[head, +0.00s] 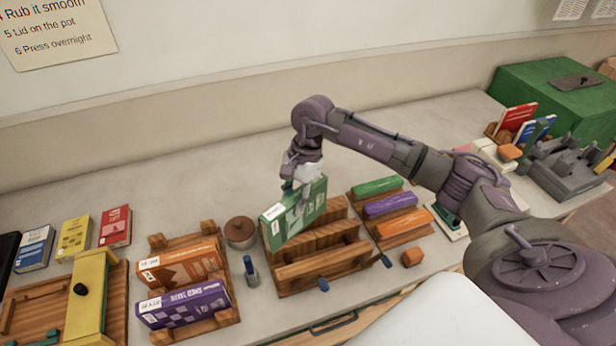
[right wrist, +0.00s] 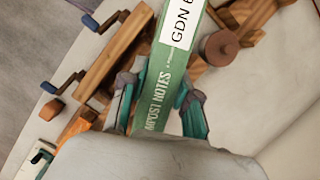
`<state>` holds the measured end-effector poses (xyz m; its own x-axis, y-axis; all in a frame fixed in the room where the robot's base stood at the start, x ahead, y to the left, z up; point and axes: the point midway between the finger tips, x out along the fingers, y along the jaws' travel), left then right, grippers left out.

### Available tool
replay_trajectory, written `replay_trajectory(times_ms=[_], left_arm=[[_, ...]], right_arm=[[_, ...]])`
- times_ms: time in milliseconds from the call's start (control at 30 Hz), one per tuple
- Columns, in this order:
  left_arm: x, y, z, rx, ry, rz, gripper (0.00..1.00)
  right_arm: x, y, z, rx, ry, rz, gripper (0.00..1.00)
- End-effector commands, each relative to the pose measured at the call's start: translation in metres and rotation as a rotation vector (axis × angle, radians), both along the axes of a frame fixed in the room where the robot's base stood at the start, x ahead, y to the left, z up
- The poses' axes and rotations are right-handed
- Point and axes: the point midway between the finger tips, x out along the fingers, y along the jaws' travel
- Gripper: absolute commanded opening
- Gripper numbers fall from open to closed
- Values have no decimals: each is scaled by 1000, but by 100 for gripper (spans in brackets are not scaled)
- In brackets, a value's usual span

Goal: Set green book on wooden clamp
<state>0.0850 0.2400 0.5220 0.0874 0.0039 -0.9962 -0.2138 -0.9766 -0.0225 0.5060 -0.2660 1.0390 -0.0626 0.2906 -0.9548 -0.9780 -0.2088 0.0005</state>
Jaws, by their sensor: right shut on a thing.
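A green book (head: 292,213) with a white spine label is held upright and slightly tilted above the wooden clamp (head: 322,268). My right gripper (head: 303,180) is shut on its upper edge. In the right wrist view the green book (right wrist: 170,70) runs between the two teal fingers of my right gripper (right wrist: 165,110), its spine facing the camera. The clamp has wooden bars and blue-handled screws; it also shows in the right wrist view (right wrist: 110,55). The book hides part of the clamp's left end, and I cannot tell whether they touch. My left gripper is not in view.
Left of the clamp stand a brown lidded pot (head: 240,232), a small blue-handled tool (head: 250,271) and a wooden rack (head: 190,325) with orange and purple books. Right are a rack of coloured rolls (head: 390,206) and an orange block (head: 412,257). The counter behind is clear.

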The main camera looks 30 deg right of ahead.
Motion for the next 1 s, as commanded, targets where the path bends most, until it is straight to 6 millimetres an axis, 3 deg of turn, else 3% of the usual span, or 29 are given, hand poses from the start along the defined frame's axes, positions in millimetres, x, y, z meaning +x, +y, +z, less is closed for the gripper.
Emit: replay_trajectory(times_ms=[100, 267, 600, 1000], left_arm=[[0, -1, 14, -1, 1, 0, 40], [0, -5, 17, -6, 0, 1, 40], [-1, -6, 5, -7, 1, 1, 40], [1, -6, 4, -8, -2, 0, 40]], right_arm=[[16, -31, -2, -1, 2, -260, 0], [25, -52, -8, 1, -1, -429, 0], [26, -55, -32, 0, -1, -450, 0], [26, -54, -33, -1, -2, -447, 0]])
